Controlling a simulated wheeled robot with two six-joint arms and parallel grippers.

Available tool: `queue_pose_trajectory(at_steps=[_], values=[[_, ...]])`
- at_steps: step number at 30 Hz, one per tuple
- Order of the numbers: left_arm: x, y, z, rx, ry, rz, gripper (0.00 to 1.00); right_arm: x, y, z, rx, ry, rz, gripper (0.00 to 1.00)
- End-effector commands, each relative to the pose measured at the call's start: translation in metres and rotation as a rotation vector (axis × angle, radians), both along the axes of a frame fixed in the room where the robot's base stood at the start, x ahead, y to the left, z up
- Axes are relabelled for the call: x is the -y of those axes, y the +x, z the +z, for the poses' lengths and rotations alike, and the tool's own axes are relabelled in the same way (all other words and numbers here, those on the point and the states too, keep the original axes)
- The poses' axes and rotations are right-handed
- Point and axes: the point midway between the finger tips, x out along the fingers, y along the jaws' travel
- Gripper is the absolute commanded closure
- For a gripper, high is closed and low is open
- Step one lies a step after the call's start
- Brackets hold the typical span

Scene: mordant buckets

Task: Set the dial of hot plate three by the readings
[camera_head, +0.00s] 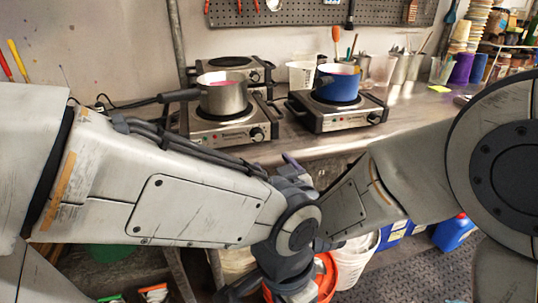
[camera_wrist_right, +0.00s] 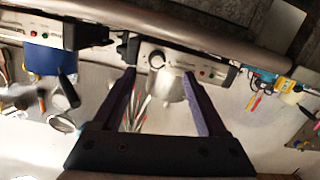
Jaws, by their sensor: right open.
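A front left hot plate (camera_head: 220,132) carries a steel pot (camera_head: 222,97) and has a dial (camera_head: 257,134) at its right end. A front right hot plate (camera_head: 348,117) carries a blue pot (camera_head: 337,84). A third hot plate (camera_head: 255,72) stands behind the left one. No plate number or reading is legible. My right gripper (camera_wrist_right: 159,72) is open and empty; in its wrist view, turned upside down, the front left plate's dial (camera_wrist_right: 157,60) shows just beyond and between its fingertips. Its purple-grey fingers (camera_head: 292,160) show partly in the head view. My left gripper's fingers cannot be made out.
Behind the plates stand a white container (camera_head: 301,74) and several cups with tools. A pegboard (camera_head: 318,12) hangs above. An orange bucket (camera_head: 326,277) and a white bucket (camera_head: 358,262) stand below the bench. My arms cross in front of the bench.

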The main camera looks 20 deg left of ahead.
Motion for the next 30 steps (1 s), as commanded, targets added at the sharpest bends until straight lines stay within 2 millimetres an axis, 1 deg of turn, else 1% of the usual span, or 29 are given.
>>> queue_pose_trajectory(at_steps=[1, 5, 8, 11, 18, 21, 25, 30], values=[[0.0, 0.0, -0.012, 0.0, 0.0, 0.0, 0.5, -0.004, 0.003, -0.008, 0.044, 0.017, -0.002, 0.25], [0.0, 0.0, -0.017, 0.0, 0.0, 0.0, 0.5, -0.008, 0.008, -0.002, 0.121, 0.052, -0.011, 0.25], [0.0, 0.0, -0.016, 0.001, -0.001, 0.0, 0.5, -0.011, 0.013, 0.001, 0.14, 0.06, -0.014, 0.25], [0.0, 0.0, -0.015, 0.001, -0.001, 0.0, 0.5, -0.018, 0.024, 0.002, 0.14, 0.061, -0.014, 0.25], [0.0, 0.0, -0.013, 0.0, 0.0, 0.0, 0.5, -0.043, 0.062, 0.002, 0.14, 0.06, -0.015, 0.25], [0.0, 0.0, -0.012, 0.0, 0.0, 0.0, 0.5, -0.052, 0.075, 0.002, 0.139, 0.06, -0.014, 0.25], [0.0, 0.0, -0.011, 0.0, 0.0, 0.0, 0.5, -0.061, 0.087, 0.002, 0.139, 0.06, -0.013, 0.25], [0.0, 0.0, -0.011, 0.0, 0.0, 0.0, 0.5, -0.066, 0.095, 0.002, 0.139, 0.06, -0.013, 0.25]])
